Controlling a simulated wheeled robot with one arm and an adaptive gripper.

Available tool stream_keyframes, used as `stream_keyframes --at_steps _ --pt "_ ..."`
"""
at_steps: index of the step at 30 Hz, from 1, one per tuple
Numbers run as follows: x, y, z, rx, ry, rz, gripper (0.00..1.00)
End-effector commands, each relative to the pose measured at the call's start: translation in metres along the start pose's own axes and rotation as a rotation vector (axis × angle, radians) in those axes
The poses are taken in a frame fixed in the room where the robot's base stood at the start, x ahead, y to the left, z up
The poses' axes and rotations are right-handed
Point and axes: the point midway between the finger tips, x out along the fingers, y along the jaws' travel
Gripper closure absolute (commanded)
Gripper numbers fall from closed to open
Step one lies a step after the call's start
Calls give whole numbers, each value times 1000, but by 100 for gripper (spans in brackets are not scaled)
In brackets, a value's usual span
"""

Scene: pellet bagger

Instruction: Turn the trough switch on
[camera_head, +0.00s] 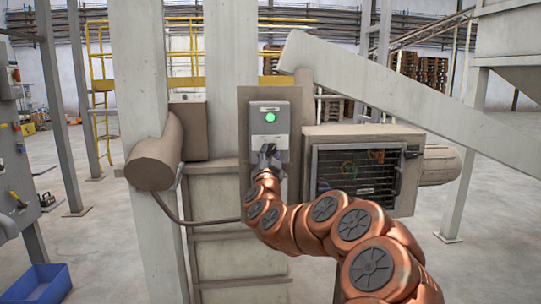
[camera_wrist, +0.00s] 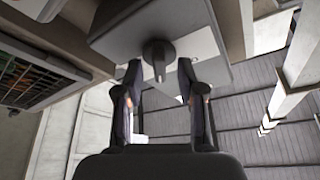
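The switch box (camera_head: 283,133) is a grey panel on a post, with a bright green round light (camera_head: 270,117) near its top. A dark rotary knob (camera_wrist: 158,50) with a narrow grip bar sticks out of the box face in the wrist view. My gripper (camera_head: 268,153) is at the lower part of the box in the head view and hides the knob there. In the wrist view my gripper (camera_wrist: 159,72) is open, one finger on each side of the knob, with visible gaps. The knob's grip bar points along the fingers in that picture.
A box with a grille front (camera_head: 357,173) and coloured wires stands close right of the switch box. A sloping grey beam (camera_head: 385,90) passes above it. A beige cylinder (camera_head: 157,160) is at left. A blue bin (camera_head: 38,284) lies on the floor at far left.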

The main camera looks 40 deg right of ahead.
Motion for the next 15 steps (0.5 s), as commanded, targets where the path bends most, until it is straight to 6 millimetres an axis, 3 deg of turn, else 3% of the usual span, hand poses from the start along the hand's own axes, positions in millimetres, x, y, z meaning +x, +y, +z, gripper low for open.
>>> stream_keyframes --at_steps 15 --pt "-51 0 0 0 -2 0 61"
